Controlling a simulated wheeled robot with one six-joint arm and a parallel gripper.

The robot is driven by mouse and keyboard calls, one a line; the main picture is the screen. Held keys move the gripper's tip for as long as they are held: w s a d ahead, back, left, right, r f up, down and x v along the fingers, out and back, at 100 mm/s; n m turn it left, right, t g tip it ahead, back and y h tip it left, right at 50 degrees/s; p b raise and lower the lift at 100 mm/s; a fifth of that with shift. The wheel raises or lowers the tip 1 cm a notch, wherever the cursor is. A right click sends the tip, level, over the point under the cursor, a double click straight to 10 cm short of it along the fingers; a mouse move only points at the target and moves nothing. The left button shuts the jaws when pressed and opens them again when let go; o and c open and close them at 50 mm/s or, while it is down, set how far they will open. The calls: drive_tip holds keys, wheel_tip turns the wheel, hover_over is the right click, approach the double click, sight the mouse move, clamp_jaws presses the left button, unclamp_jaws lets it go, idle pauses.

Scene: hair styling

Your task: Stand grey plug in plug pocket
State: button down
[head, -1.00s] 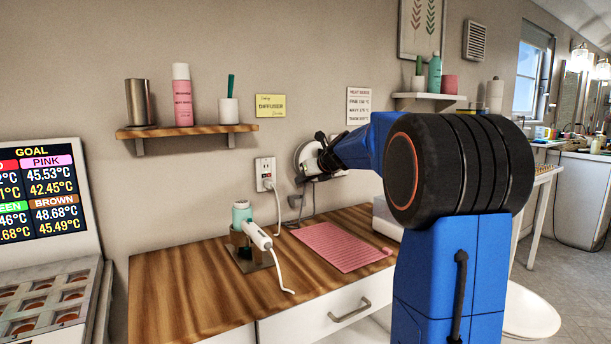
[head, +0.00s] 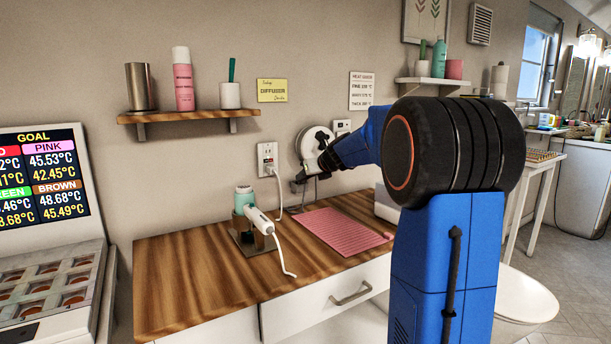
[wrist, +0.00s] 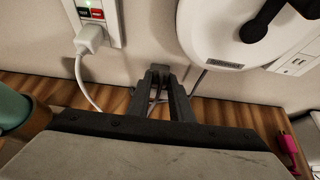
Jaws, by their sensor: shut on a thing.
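My gripper (wrist: 159,86) points at the wall in the wrist view, its two dark fingers shut on the grey plug (wrist: 158,79). The plug is small and mostly hidden between the fingertips, with a thin cord near it. In the head view my gripper (head: 310,176) is below the white round wall unit. A small grey holder (head: 297,187), seemingly the plug pocket, is on the wall just above the desk, close to the fingertips. Whether the plug touches it or is inside it I cannot tell.
A wall outlet (head: 267,159) with a white plug and cord is left of my gripper. The white round unit (wrist: 235,30) is close on the right. A white styling tool (head: 260,221) rests in a stand on the wooden desk, beside a pink mat (head: 343,231).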

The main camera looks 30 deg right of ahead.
drive_tip(key=c, duration=1.5)
unclamp_jaws()
drive_tip(key=v, duration=1.7)
drive_tip(key=shift+s, duration=0.2)
